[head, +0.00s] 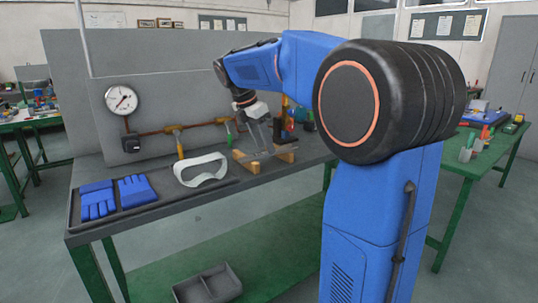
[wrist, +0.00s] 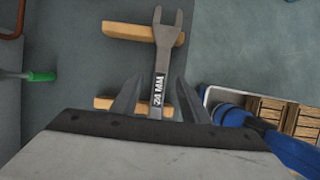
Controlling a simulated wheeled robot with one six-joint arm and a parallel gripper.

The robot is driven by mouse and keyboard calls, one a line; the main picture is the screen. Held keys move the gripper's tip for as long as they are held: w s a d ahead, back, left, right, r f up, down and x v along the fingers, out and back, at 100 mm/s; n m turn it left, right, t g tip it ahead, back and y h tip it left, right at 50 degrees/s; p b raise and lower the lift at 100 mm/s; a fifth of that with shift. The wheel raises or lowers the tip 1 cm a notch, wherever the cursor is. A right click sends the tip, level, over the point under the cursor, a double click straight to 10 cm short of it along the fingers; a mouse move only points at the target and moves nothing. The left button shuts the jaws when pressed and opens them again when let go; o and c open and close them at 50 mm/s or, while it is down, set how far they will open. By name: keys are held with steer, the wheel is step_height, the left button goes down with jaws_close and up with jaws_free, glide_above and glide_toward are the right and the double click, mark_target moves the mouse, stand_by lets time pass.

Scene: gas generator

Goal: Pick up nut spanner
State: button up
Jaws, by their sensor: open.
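The nut spanner (wrist: 164,50) is a grey open-ended wrench marked "24 MM". In the wrist view it lies across two wooden blocks, a far one (wrist: 124,31) and a near one (wrist: 103,103), with its open jaw at the top of the picture. My gripper (wrist: 157,90) is open, with one finger on each side of the spanner's handle. I cannot tell whether the fingers touch it. In the head view my gripper (head: 258,135) points down over the wooden blocks (head: 284,155) on the bench. The spanner is hard to make out there.
The grey bench (head: 225,190) also holds white goggles (head: 201,170) and blue gloves (head: 135,190). A pipe with a pressure gauge (head: 121,99) runs along the back panel.

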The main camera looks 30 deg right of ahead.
steer(key=shift+x, duration=0.75)
steer(key=shift+f, duration=0.25)
jaws_close()
